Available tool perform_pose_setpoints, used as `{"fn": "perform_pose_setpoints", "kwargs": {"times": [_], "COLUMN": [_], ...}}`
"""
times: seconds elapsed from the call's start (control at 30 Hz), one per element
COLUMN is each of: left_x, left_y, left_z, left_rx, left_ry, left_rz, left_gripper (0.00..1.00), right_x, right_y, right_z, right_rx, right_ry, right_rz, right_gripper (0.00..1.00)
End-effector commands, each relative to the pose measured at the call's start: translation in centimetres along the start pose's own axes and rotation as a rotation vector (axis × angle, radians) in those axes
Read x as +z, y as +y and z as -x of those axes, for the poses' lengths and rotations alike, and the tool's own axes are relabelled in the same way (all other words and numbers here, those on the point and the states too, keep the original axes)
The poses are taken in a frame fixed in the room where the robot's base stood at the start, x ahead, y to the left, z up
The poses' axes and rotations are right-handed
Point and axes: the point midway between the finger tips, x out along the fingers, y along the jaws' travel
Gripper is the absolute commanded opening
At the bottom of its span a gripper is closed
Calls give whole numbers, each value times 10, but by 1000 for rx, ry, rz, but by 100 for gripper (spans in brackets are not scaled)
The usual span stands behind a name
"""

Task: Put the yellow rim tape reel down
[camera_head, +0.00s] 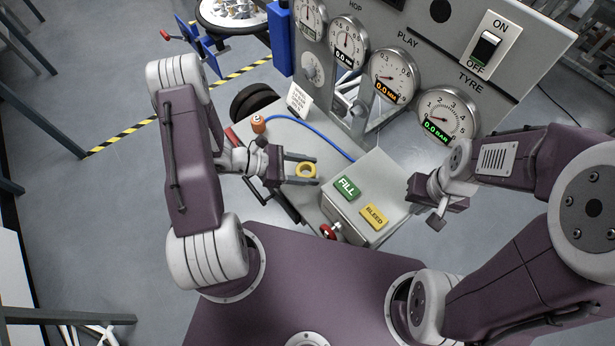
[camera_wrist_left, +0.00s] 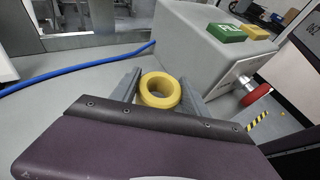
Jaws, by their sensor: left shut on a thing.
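The yellow rim tape reel (camera_head: 306,177) is a small thick ring. It sits between the two grey fingers of my left gripper (camera_head: 303,170), which is shut on it. In the left wrist view the reel (camera_wrist_left: 160,102) shows its open hole, with a finger on each side. The reel is over the grey bench top (camera_head: 325,153), left of the grey control box. I cannot tell whether it touches the bench. My right gripper (camera_head: 436,205) is to the right of the box, away from the reel; its fingers are too unclear to judge.
The grey box (camera_head: 386,183) carries a green FILL button (camera_head: 347,188), a yellow BLEED button (camera_head: 374,216) and a red knob (camera_head: 331,231). A blue hose (camera_head: 318,133) runs behind the reel. An orange object (camera_head: 258,123) stands at the bench's left. Gauges line the back panel.

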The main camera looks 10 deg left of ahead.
Motion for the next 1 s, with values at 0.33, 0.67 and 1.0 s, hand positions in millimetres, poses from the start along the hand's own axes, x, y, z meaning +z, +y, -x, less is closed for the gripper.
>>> {"fn": "perform_pose_setpoints", "kwargs": {"times": [0.33, 0.67, 1.0], "left_x": [-38, -42, -41], "left_y": [0, 0, 0], "left_z": [-16, -18, -17], "left_rx": [0, 0, 0], "left_ry": [0, 0, 0], "left_rz": [0, -1, -1], "left_gripper": [4, 4, 75], "right_x": [0, 0, 0], "right_y": [0, 0, 0], "right_z": [0, -4, -2], "right_rx": [0, 0, 0], "right_ry": [0, 0, 0], "right_rz": [0, 0, 0], "right_gripper": [0, 0, 0]}}
